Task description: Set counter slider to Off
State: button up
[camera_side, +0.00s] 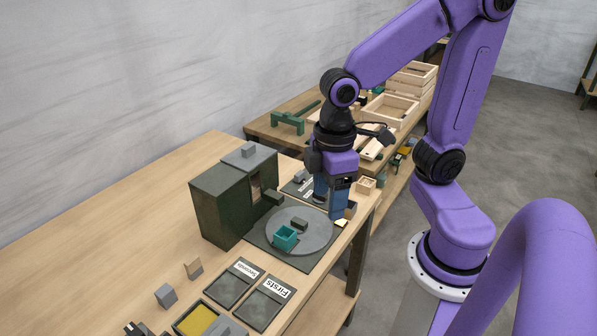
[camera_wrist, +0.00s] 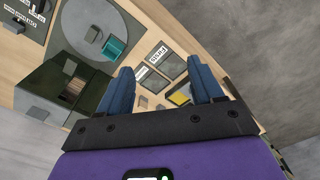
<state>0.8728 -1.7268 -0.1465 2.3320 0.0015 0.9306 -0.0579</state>
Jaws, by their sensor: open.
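A dark panel with white labels (camera_side: 292,191) lies at the far end of the table, partly hidden behind my gripper. A small grey block (camera_side: 299,176) on it looks like the slider. In the wrist view the labelled panel (camera_wrist: 36,28) is cut off at the top left, with the dark block (camera_wrist: 14,26) on it. The label words and the slider's setting are too small to read. My gripper (camera_side: 329,207) points down beside the panel, to its right in the side view. Its blue fingers (camera_wrist: 160,68) are apart with nothing between them.
A dark green cabinet (camera_side: 215,208) stands left of a grey turntable (camera_side: 318,235) carrying a teal open box (camera_side: 285,238). Two labelled dark plates (camera_side: 249,291) and a yellow-filled tray (camera_side: 195,320) lie nearer. A small wooden box (camera_side: 366,184) sits at the table edge near my gripper.

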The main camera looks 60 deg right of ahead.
jog(key=w+d+m, duration=0.2)
jog(key=w+m, duration=0.1)
jog(key=w, duration=0.7)
jog(key=m, duration=0.7)
send_over(298, 173)
notch_tip(298, 173, down, 6)
notch_tip(298, 173, down, 17)
jog(key=shift+d+f, duration=0.1)
jog(key=shift+d, duration=0.05)
